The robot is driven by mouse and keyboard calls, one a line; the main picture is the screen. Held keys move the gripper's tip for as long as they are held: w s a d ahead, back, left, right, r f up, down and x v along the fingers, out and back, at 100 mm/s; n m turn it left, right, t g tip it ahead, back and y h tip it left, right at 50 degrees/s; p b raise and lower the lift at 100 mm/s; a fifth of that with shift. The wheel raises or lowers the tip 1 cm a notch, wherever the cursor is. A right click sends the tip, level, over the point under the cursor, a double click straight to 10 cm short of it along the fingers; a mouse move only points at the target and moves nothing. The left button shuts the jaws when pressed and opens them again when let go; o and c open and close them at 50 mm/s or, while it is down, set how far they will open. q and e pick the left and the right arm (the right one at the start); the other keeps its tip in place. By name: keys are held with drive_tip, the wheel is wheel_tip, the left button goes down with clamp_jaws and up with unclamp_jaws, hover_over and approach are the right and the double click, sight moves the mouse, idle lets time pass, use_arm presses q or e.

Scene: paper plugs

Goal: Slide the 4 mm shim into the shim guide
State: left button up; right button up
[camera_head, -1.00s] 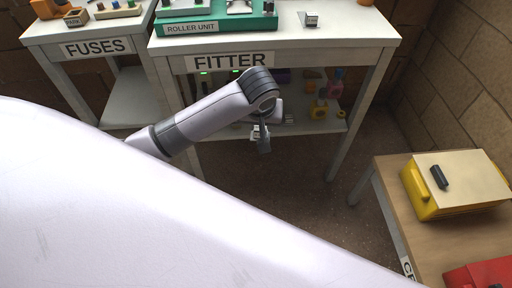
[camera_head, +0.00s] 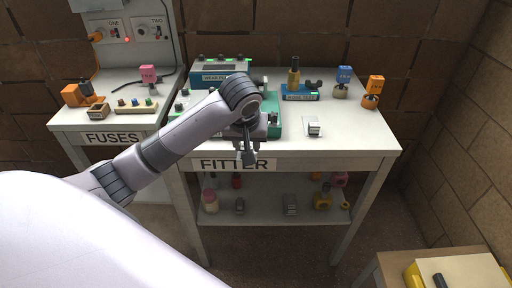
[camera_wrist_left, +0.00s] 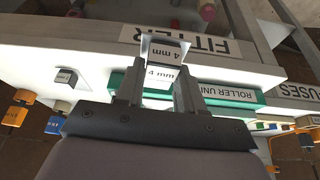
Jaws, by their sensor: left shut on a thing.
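My left gripper (camera_head: 247,155) hangs in front of the front edge of the bench marked FITTER, pointing down. In the left wrist view its two fingers (camera_wrist_left: 158,92) are closed on the 4 mm shim (camera_wrist_left: 163,60), a pale and dark piece with "4 mm" lettering. The shim is held clear of the bench in that view. The green ROLLER UNIT (camera_head: 276,116) stands on the bench behind the gripper, and my arm hides much of it. It also shows in the left wrist view (camera_wrist_left: 222,95). I cannot make out the shim guide. My right gripper is not in view.
A small grey block (camera_head: 314,128) lies on the bench to the right. A blue unit (camera_head: 299,92) and blue and orange plugs stand behind it. The FUSES bench (camera_head: 75,122) is at left. The bench's front right is clear. A shelf with several items lies below.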

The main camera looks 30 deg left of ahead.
use_arm(q)
drive_tip(key=shift+w+a+r+n+p, duration=0.15)
drive_tip(key=shift+w+a+n+p, duration=0.1)
drive_tip(key=shift+a, duration=0.2)
drive_tip(key=shift+w+a+r+n+p, duration=0.15)
drive_tip(key=shift+w+a, duration=0.05)
drive_tip(key=shift+a, duration=0.2)
drive_tip(key=shift+d, duration=0.1)
drive_tip(key=shift+w+a, duration=0.5)
drive_tip(key=shift+w, duration=0.3)
drive_tip(key=shift+w+a, duration=0.55)
drive_tip(key=shift+w, duration=0.25)
drive_tip(key=shift+w+a, duration=0.5)
drive_tip(key=shift+w, duration=0.3)
drive_tip(key=shift+f, duration=0.2)
drive_tip(key=shift+w+a, duration=0.6)
drive_tip(key=shift+w, duration=0.35)
drive_tip(key=shift+w+a, duration=0.1)
drive_tip(key=shift+w, duration=0.15)
clamp_jaws()
drive_tip(key=shift+w+a+f+b, duration=0.1)
drive_tip(key=shift+w+a+b, duration=0.15)
drive_tip(key=shift+w+a, duration=0.5)
drive_tip(key=shift+w+a+f+b, duration=0.15)
drive_tip(key=shift+w+a, duration=0.3)
drive_tip(key=shift+w, duration=0.55)
